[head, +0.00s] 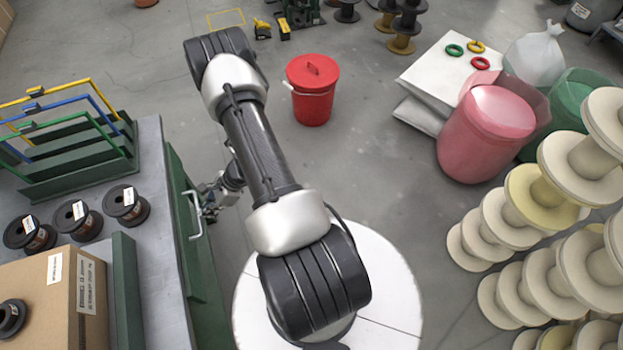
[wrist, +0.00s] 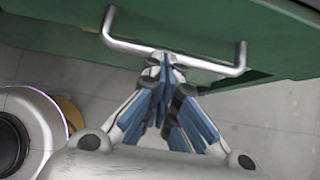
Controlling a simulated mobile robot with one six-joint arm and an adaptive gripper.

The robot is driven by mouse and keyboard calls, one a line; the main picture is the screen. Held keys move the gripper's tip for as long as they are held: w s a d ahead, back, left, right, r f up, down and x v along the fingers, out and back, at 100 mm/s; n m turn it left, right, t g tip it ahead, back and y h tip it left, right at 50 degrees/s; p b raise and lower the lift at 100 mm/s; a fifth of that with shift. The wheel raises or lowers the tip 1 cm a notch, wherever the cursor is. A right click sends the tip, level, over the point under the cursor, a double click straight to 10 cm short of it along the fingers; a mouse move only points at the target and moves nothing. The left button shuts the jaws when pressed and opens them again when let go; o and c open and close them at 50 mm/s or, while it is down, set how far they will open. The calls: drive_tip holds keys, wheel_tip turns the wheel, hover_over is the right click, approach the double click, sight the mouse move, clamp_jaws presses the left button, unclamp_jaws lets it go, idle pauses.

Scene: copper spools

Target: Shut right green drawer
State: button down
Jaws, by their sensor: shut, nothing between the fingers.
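The green drawer (head: 186,220) is in the side of the grey workbench, left of my arm in the head view. Its metal bar handle (head: 194,214) faces my arm. In the wrist view the green drawer front (wrist: 60,30) runs across the top, with the handle (wrist: 200,62) spanning in front of it. My gripper (wrist: 165,62) is shut and empty, its blue-padded fingertips at the middle of the handle bar; whether they touch it I cannot tell. In the head view my gripper (head: 212,205) is partly hidden by my arm. How far the drawer stands out is unclear.
The grey bench top (head: 150,200) holds copper spools (head: 80,219), a cardboard box (head: 60,300) and a green rack (head: 80,150). A red bucket (head: 313,98) stands on the floor beyond my arm. Pale spools (head: 545,270) are stacked at right. Floor between is clear.

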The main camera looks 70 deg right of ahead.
drive_tip(key=shift+w+a+b, duration=0.3)
drive_tip(key=shift+w+a, duration=0.9)
drive_tip(key=shift+w, duration=0.25)
drive_tip(key=shift+d, duration=0.1)
